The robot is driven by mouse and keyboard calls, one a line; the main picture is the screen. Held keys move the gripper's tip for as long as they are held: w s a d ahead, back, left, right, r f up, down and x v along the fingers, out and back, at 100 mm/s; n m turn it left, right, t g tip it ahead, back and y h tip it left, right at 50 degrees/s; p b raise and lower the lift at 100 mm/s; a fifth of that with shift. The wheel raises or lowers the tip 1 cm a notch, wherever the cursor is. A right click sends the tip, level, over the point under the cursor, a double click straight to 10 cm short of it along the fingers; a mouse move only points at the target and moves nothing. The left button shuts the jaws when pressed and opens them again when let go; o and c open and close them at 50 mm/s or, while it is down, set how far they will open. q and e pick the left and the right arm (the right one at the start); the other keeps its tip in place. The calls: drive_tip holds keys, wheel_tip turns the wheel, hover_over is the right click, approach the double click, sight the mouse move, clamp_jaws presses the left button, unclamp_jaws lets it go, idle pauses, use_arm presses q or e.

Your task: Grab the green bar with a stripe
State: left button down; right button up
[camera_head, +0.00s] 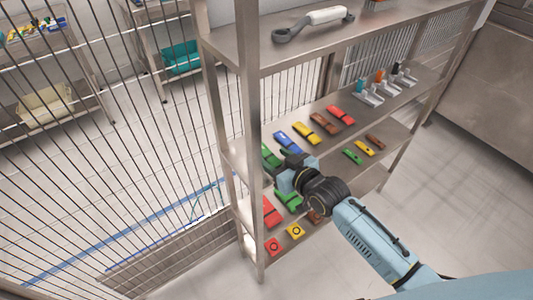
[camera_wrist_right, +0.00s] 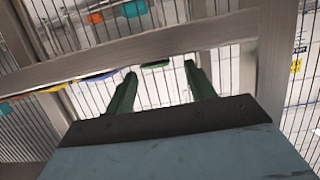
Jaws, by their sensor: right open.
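A green bar (camera_head: 270,156) lies at the left end of a row of coloured bars on the middle shelf; my right gripper hides part of it. Another green bar (camera_head: 290,199) lies lower down, partly behind the gripper, and a small green piece (camera_head: 352,156) lies further right. The stripe is too small to make out. My right gripper (camera_head: 284,168) is at the shelf's front, beside the first green bar. In the wrist view its fingers (camera_wrist_right: 160,76) are apart and empty, with a green edge (camera_wrist_right: 155,64) showing beyond and between them. My left gripper is not in view.
Blue (camera_head: 288,143), yellow (camera_head: 306,133), brown (camera_head: 325,123) and red (camera_head: 341,115) bars continue the row. A red bar (camera_head: 271,212) and square pieces lie lower. The metal rack's upright (camera_head: 248,130) stands left of the gripper; a shelf edge (camera_wrist_right: 100,64) crosses the wrist view.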

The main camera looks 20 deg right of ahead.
sight(266, 153)
drive_tip(key=shift+x, duration=1.5)
drive_tip(key=shift+d, duration=0.1)
drive_tip(key=shift+c, duration=0.3)
drive_tip(key=c, duration=1)
drive_tip(key=shift+r, duration=0.1)
